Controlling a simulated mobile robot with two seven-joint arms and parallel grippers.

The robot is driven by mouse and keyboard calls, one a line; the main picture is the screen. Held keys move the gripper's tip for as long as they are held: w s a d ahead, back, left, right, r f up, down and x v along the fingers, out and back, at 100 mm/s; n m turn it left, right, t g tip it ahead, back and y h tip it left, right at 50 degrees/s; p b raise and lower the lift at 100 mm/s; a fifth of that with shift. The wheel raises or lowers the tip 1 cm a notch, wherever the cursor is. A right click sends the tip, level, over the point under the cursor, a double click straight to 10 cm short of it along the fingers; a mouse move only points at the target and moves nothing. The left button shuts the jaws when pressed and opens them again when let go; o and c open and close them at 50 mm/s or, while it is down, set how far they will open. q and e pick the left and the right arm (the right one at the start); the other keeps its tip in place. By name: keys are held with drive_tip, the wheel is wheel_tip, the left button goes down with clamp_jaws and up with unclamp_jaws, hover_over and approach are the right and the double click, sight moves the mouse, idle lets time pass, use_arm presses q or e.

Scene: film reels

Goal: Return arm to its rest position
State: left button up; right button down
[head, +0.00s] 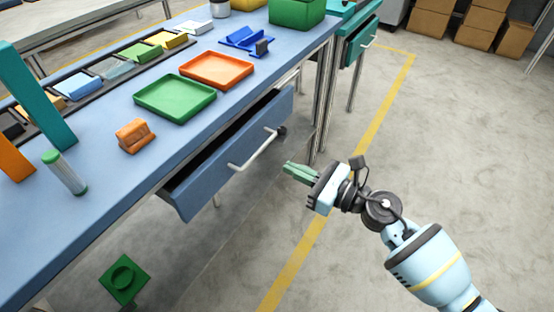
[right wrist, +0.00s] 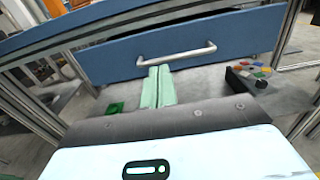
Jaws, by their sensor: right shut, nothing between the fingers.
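My right gripper (head: 290,168) is in the head view, right of the blue drawer (head: 235,150) and clear of it, over the floor. Its green fingers are shut together with nothing between them. In the right wrist view the shut fingers (right wrist: 158,88) point toward the drawer front (right wrist: 110,58) and its silver handle (right wrist: 177,55). The drawer stands partly open under the blue table. My left gripper does not show in either view.
The blue table (head: 110,200) carries a green tray (head: 175,97), an orange tray (head: 216,69), an orange block (head: 134,135) and a clear tube with a green cap (head: 64,172). A green object (head: 124,278) is low beside the table. The floor on the right is free.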

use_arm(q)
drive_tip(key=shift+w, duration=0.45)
use_arm(e)
drive_tip(key=shift+v, duration=0.85)
drive_tip(key=shift+f, duration=0.1)
